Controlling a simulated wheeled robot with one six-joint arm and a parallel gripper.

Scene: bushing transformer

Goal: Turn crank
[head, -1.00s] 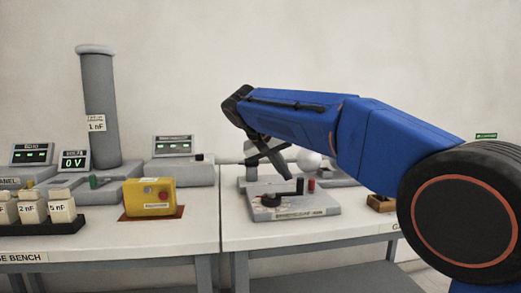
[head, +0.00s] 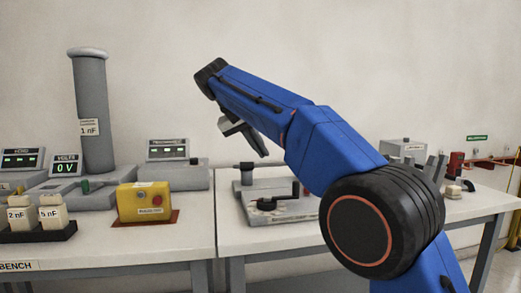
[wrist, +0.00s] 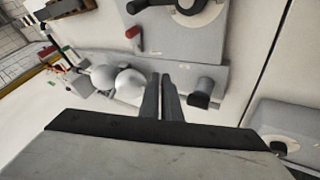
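The black crank (head: 268,204) sits on a grey sloped box (head: 262,217) on the right-hand bench, with an upright black post or handle (head: 295,189) at its right. In the wrist view, a black crank-like part (wrist: 178,8) shows at the top edge, partly cut off. My gripper (head: 262,153) hangs in the air above and behind the box, apart from the crank. In the wrist view, its two fingers (wrist: 160,76) are close together with nothing seen between them. My arm hides the right end of the box.
A grey unit with a dark-capped cylinder (head: 246,167) stands behind the crank box; white spheres (wrist: 131,82) show beside my fingers. More equipment (head: 410,150) stands right.

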